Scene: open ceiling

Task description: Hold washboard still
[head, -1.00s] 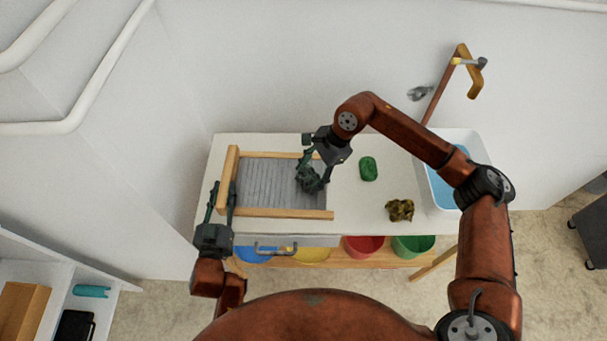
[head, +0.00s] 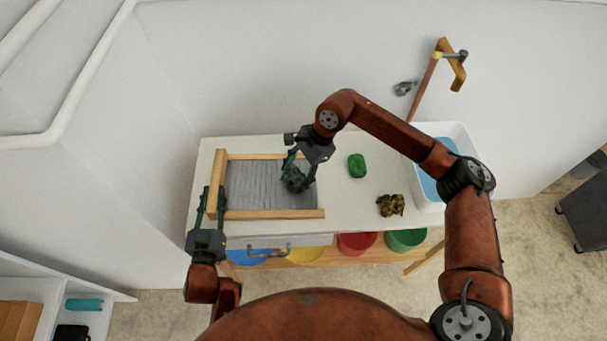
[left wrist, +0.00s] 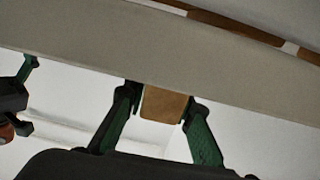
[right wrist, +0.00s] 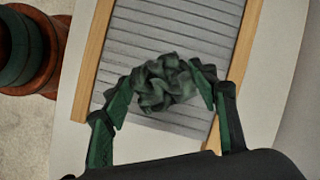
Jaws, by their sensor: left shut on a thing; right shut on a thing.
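The washboard lies flat on the white counter, with a wooden frame (head: 268,214) around a grey ridged panel (head: 250,185). My left gripper (head: 212,194) is at its left end, shut on the wooden frame. In the left wrist view a wooden frame end (left wrist: 163,104) sits between its fingers (left wrist: 160,98). My right gripper (head: 300,168) is shut on a crumpled dark green cloth (head: 294,179) over the right part of the panel. The cloth also shows in the right wrist view (right wrist: 158,82), against the ridges and between the fingertips.
A sink basin (head: 457,136) with blue water is at the right end. Coloured tubs, including a red one (head: 356,243), sit below the counter.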

